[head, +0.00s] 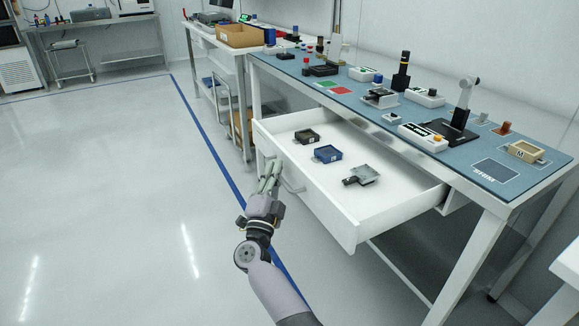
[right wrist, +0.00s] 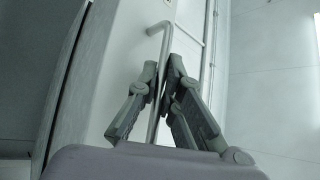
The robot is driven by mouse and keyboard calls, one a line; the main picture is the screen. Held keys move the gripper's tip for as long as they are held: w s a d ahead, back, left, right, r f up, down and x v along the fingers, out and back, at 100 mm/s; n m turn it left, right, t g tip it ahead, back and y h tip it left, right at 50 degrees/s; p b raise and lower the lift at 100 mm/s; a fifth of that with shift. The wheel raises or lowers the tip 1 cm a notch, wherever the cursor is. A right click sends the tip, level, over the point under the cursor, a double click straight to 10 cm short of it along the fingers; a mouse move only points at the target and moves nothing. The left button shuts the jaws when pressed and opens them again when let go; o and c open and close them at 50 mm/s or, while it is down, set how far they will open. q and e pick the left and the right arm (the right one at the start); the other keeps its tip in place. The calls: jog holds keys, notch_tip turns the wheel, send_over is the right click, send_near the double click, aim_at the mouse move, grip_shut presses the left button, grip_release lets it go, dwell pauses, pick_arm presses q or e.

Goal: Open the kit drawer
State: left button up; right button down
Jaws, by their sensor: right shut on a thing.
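The white kit drawer (head: 335,222) is pulled out from under the blue-topped bench and stands wide open in the head view. Inside it lie a dark brown tray (head: 306,136), a blue tray (head: 328,153) and a grey-and-black part (head: 362,175). My right gripper (head: 268,172) is at the drawer's front face, shut on the metal bar handle (head: 292,186). In the right wrist view the fingers (right wrist: 164,85) close around the handle bar (right wrist: 166,42) beside the pale drawer front (right wrist: 118,60). My left gripper does not show.
The bench top (head: 345,97) carries several small devices, including a black stand with a grey arm (head: 465,100). A cardboard box (head: 240,36) sits on another bench behind. Open floor (head: 120,200) lies to the left, with a blue line (head: 215,146) across it.

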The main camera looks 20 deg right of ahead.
jog(key=shift+s+a+f, duration=0.1)
jog(key=shift+a+f, duration=0.1)
jog(key=shift+a, duration=0.25)
jog(key=c, duration=2)
grip_release()
jog(key=shift+r, duration=0.1)
